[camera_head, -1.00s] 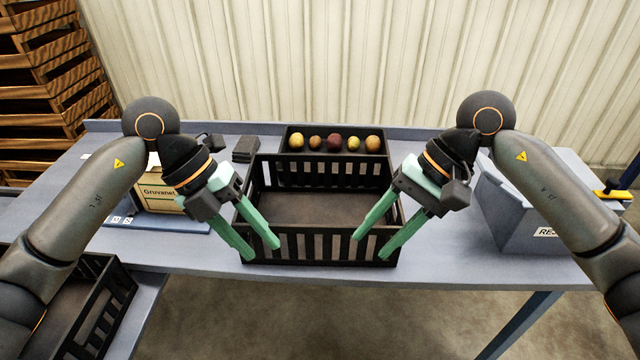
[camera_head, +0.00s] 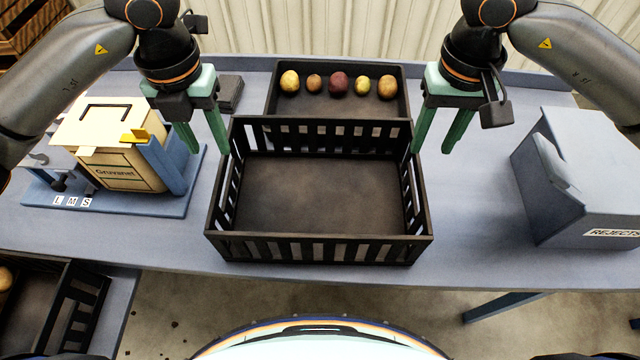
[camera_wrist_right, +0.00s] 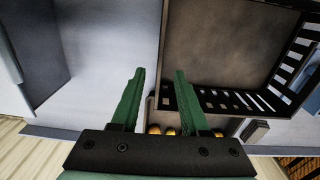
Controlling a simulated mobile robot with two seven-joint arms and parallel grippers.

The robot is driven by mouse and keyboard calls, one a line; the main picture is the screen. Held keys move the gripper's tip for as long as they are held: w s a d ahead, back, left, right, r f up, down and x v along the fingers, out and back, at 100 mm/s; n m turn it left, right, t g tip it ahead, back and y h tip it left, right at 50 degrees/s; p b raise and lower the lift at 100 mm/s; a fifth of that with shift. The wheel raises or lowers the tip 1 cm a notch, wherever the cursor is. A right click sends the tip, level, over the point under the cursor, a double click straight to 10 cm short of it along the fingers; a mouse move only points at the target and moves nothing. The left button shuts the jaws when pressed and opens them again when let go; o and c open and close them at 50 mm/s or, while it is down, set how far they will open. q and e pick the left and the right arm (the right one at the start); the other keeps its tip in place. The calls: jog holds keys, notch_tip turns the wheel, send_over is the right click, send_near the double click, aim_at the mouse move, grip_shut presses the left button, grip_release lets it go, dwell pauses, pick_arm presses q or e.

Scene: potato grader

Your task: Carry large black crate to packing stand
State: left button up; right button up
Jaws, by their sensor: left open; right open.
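The large black crate (camera_head: 320,249) stands upright and empty on the blue-grey table, with slatted walls. My left gripper (camera_head: 208,152) is open and empty at the crate's far left corner. My right gripper (camera_head: 432,152) is open at the far right corner. In the right wrist view, the crate (camera_wrist_right: 232,102) fills the upper right, and its side edge shows between the open fingers of my right gripper (camera_wrist_right: 158,76). I cannot tell whether the fingers touch it. I cannot make out which surface is the packing stand.
A smaller black tray (camera_head: 340,70) with several potatoes stands right behind the crate. A Gruvanet box (camera_head: 120,160) on a blue base is at the left, a rejects bin (camera_head: 580,180) at the right. Another black crate (camera_head: 62,315) sits lower left. Table is clear beside the large crate.

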aim_at(223, 176)
pick_arm(q)
jog(key=shift+f, duration=0.1)
pick_arm(e)
jog(key=shift+f, duration=0.1)
pick_arm(q)
notch_tip(223, 176, down, 12)
jog(key=shift+f, duration=0.15)
pick_arm(e)
notch_tip(223, 176, down, 12)
jog(key=shift+f, duration=0.15)
pick_arm(q)
jog(key=shift+c, duration=0.2)
pick_arm(e)
jog(key=shift+c, duration=0.2)
pick_arm(q)
grip_shut()
pick_arm(e)
grip_shut()
dwell(0.4)
